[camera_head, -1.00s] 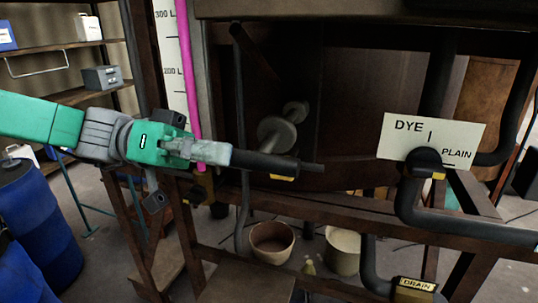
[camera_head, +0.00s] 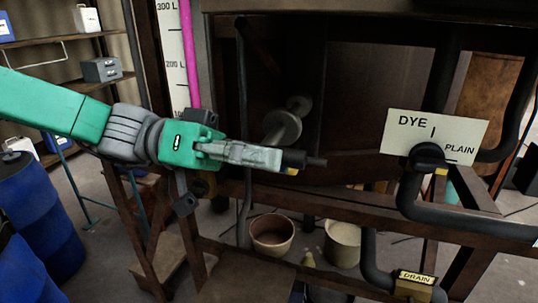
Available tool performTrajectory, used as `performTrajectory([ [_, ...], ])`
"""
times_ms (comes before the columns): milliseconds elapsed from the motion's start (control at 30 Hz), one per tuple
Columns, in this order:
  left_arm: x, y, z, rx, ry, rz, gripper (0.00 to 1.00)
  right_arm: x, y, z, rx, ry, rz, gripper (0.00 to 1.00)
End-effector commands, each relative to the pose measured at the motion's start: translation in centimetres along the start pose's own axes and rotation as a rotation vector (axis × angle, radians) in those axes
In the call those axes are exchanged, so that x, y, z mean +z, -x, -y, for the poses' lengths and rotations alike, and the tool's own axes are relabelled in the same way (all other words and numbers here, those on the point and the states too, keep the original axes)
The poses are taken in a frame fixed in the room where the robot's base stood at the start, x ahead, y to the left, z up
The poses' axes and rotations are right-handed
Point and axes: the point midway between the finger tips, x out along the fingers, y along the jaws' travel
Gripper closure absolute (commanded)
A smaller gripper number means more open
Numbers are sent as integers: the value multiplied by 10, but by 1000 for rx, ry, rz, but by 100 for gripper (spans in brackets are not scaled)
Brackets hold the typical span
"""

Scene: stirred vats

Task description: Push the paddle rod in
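A grey rod with a round knob (camera_head: 282,127) at its near end stands out from the dark vat wall (camera_head: 350,110); I take it as the paddle rod. A smaller grey disc shows behind it, against the wall. My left gripper (camera_head: 276,160) is just below the knob in the picture, pointing right, seen from the side. Its fingers overlap a black handle (camera_head: 295,159) with a thin tip and a yellow mark below. I cannot tell whether they grip the handle or only pass in front. My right gripper is not in view.
A sign reading DYE and PLAIN (camera_head: 465,128) sits by black pipes at right. A DRAIN label (camera_head: 417,278) is at lower right. A brown wooden frame (camera_head: 330,208) crosses below. Two buckets (camera_head: 272,236) (camera_head: 343,243) stand on the floor. Blue barrels (camera_head: 42,205) are at left.

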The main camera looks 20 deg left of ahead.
Motion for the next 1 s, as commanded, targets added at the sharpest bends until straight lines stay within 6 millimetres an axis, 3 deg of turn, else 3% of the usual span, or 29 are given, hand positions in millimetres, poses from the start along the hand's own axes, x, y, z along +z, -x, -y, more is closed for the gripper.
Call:
performTrajectory([
  [467, -5, 2, 1, -3, -11, -7, 100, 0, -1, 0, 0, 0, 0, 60],
  [800, -42, 2, 60, -2, -12, -11, 100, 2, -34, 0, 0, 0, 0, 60],
  [1000, -57, 2, 76, -5, -9, -13, 100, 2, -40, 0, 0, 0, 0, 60],
])
